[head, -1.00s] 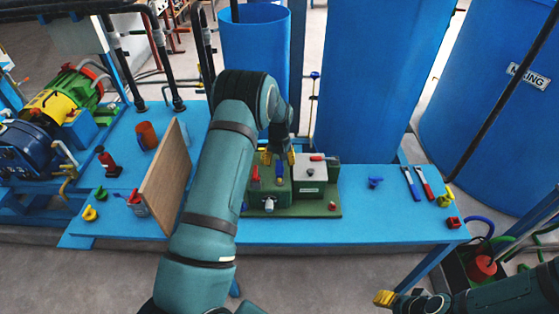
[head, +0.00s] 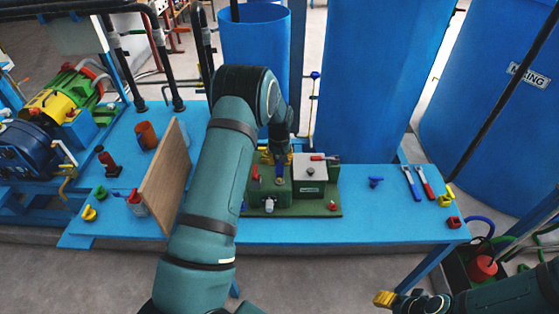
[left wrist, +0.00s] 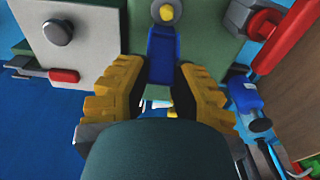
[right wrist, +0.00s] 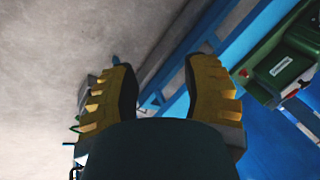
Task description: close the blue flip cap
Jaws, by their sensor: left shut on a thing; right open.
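The blue flip cap (head: 279,172) stands on the green unit (head: 268,190) on the blue bench. In the left wrist view the cap (left wrist: 162,52) shows as a blue strip between yellow fingertips, below a yellow knob. My left gripper (head: 277,158) reaches down behind the cap and is shut on it. My right gripper (head: 385,298) is low at the front right, open and empty. It also shows in the right wrist view (right wrist: 166,75).
A white-topped box (head: 310,170) stands right of the cap and a red lever (head: 256,173) left of it. A brown board (head: 165,175) stands further left. Two tools (head: 418,183) and small parts lie at the right. The bench between is mostly clear.

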